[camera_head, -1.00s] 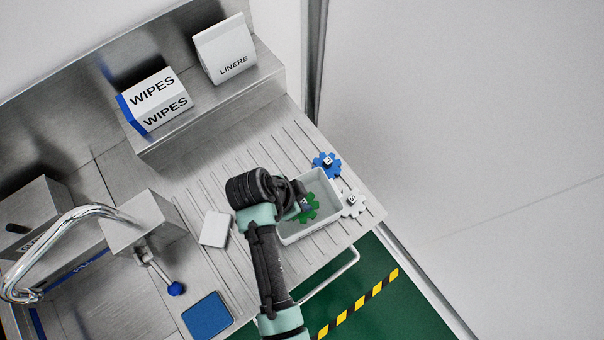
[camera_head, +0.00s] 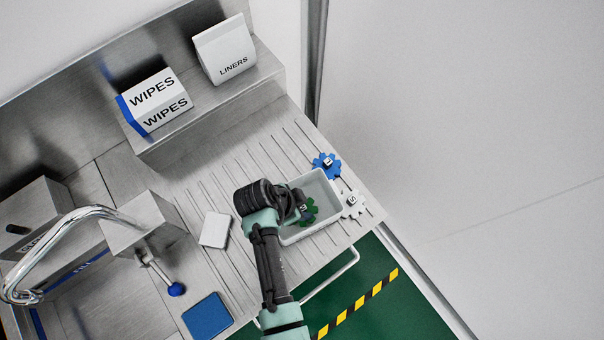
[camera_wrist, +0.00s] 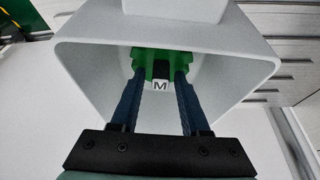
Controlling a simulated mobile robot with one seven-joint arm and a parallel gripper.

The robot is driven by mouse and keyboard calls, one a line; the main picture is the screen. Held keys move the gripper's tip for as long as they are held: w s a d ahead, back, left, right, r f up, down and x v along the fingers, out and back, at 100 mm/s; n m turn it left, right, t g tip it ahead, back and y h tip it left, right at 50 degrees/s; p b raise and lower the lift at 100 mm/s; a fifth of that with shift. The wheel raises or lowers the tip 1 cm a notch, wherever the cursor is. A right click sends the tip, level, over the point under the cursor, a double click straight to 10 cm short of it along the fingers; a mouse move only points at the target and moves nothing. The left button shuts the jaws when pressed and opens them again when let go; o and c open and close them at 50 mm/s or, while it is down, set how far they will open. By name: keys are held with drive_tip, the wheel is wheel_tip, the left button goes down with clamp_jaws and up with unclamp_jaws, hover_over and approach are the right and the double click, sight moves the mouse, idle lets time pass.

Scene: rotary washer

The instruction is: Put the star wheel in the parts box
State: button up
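The green star wheel (camera_wrist: 150,63) is inside the white parts box (camera_wrist: 90,62). It has a black hub and a white tag marked M. In the head view the wheel (camera_head: 312,213) is partly hidden by my gripper (camera_head: 303,208), which reaches into the box (camera_head: 326,187). In the wrist view my two blue fingers (camera_wrist: 160,75) stand on either side of the hub and tag, with small gaps showing, so the gripper looks open. Whether the wheel rests fully on the box floor is hard to see.
A blue star wheel (camera_head: 326,165) and a white one (camera_head: 352,203) lie beside the box on the ribbed drainboard. A white block (camera_head: 215,230) lies left of the box. The faucet (camera_head: 65,222) is farther left. WIPES (camera_head: 158,98) and LINERS (camera_head: 225,50) boxes stand on the shelf.

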drive_tip(key=shift+o, duration=0.2)
drive_tip(key=shift+r, duration=0.1)
drive_tip(key=shift+r, duration=0.15)
drive_tip(key=v, duration=1.2)
drive_tip(key=w+a+r+n+t+y, duration=0.3)
drive_tip(key=w+r+t, duration=0.4)
drive_tip(key=w+r, duration=0.9)
drive_tip(key=w+d+r+n+t, duration=0.1)
drive_tip(key=w+r+n+t, duration=0.15)
drive_tip(key=r, duration=0.65)
drive_tip(key=w+d+r+n+t, duration=0.1)
drive_tip(key=r+t, duration=0.3)
drive_tip(key=r, duration=0.4)
wheel_tip(320, 180, up, 17)
drive_tip(key=s+d+n+t+y, duration=0.1)
drive_tip(key=s+d+n+t, duration=0.15)
drive_tip(key=t, duration=0.25)
drive_tip(key=s+d+r+n+t, duration=0.1)
drive_tip(key=s+r+t, duration=0.2)
drive_tip(key=s+r, duration=0.2)
drive_tip(key=s+d+r+n+t, duration=0.1)
drive_tip(key=s+r+t, duration=0.3)
drive_tip(key=r, duration=0.7)
drive_tip(key=shift+s+d+r+n+b, duration=0.35)
drive_tip(key=shift+s+n, duration=0.45)
drive_tip(key=shift+s, duration=0.3)
